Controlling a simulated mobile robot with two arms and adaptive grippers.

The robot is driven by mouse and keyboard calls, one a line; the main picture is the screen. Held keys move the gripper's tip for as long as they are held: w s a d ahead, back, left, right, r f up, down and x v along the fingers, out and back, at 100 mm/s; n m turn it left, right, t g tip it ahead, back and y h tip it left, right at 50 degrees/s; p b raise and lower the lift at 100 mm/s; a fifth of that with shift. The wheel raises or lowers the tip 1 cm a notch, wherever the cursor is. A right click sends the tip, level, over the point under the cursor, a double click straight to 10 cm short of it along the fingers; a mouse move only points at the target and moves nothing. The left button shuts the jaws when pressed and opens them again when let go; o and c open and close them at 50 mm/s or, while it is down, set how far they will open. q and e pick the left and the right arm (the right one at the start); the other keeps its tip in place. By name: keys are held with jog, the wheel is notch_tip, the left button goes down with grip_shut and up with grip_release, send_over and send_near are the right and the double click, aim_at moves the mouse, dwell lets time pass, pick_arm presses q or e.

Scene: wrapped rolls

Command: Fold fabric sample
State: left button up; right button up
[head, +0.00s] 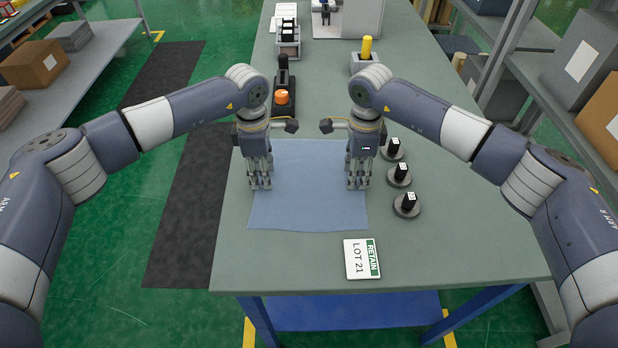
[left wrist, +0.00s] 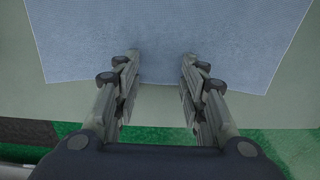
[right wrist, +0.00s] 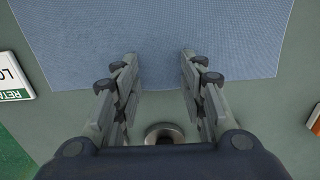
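The blue fabric sample (head: 307,190) lies flat and unfolded on the grey-green table. It also shows in the left wrist view (left wrist: 165,35) and the right wrist view (right wrist: 155,35). My left gripper (head: 260,186) is over the fabric's left edge, fingers pointing down; in the left wrist view its fingers (left wrist: 160,58) are spread with nothing between them but the fabric's edge below. My right gripper (head: 357,186) is over the fabric's right edge; in the right wrist view its fingers (right wrist: 157,58) are apart and empty. Whether the fingertips touch the fabric I cannot tell.
A RETAIN LOT 21 card (head: 361,258) lies in front of the fabric's right corner. Several round weights with black handles (head: 407,205) stand along the right. Behind are an orange-topped black device (head: 282,97) and a yellow cylinder (head: 367,47). The front of the table is mostly clear.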

jog(key=shift+f, duration=0.1)
pick_arm(q)
jog(key=shift+f, duration=0.1)
jog(key=c, duration=0.7)
pick_arm(e)
jog(key=c, duration=0.7)
pick_arm(q)
jog(key=shift+c, duration=1)
pick_arm(e)
jog(key=shift+f, duration=0.1)
jog(key=shift+c, duration=1)
pick_arm(q)
jog(key=shift+f, duration=0.1)
grip_shut()
pick_arm(e)
grip_shut()
pick_arm(q)
jog(key=shift+s, duration=0.1)
pick_arm(e)
jog(key=shift+s+f, duration=0.1)
